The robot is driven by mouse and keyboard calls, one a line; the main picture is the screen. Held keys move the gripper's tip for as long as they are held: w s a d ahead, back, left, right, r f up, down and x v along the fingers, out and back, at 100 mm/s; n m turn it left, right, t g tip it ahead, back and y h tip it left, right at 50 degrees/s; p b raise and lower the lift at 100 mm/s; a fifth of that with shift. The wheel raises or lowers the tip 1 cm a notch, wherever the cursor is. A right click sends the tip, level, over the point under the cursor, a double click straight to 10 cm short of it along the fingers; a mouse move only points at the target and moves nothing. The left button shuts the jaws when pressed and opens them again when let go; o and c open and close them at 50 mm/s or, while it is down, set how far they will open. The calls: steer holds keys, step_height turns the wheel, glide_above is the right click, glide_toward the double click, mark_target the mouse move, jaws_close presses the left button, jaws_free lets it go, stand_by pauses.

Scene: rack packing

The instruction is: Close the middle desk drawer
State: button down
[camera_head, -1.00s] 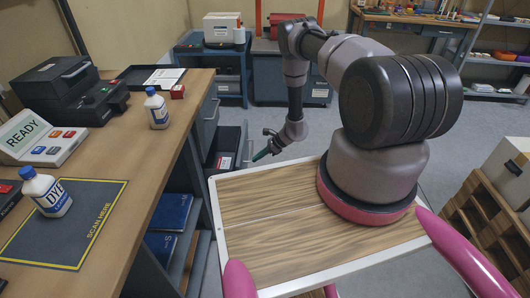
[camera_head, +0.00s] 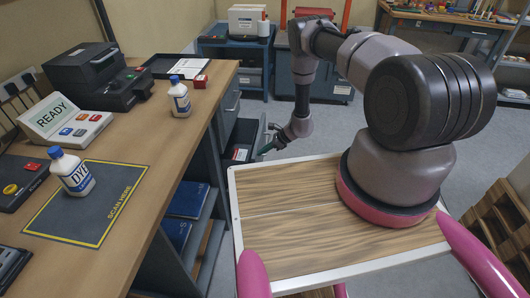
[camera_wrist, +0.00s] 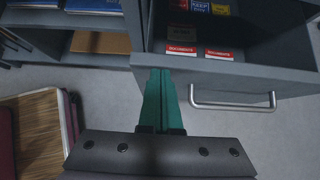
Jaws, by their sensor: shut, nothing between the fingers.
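The middle desk drawer (camera_head: 243,138) stands pulled out from the desk's right side in the head view. In the wrist view the open drawer (camera_wrist: 225,62) fills the upper right, with its metal bar handle (camera_wrist: 232,106) on the front. Red-labelled documents (camera_wrist: 181,49) and yellow and blue packets lie inside. My gripper (camera_head: 267,148) is just right of the drawer front in the head view. Its green fingers (camera_wrist: 160,76) are shut and empty in the wrist view. Their tips overlap the drawer front left of the handle; I cannot tell whether they touch it.
The desk (camera_head: 150,150) carries dye bottles, a scan mat and a printer. Open shelves with blue binders (camera_head: 188,200) lie below, nearer than the drawer. My wooden-topped base is close to the desk. Grey floor (camera_head: 330,120) is clear beyond the gripper.

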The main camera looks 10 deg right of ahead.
steer(key=w+a, duration=0.2)
steer(key=a, duration=0.5)
steer(key=w+a, duration=0.2)
steer(key=a, duration=0.5)
steer(key=shift+w+a, duration=0.25)
steer(key=shift+w, duration=0.05)
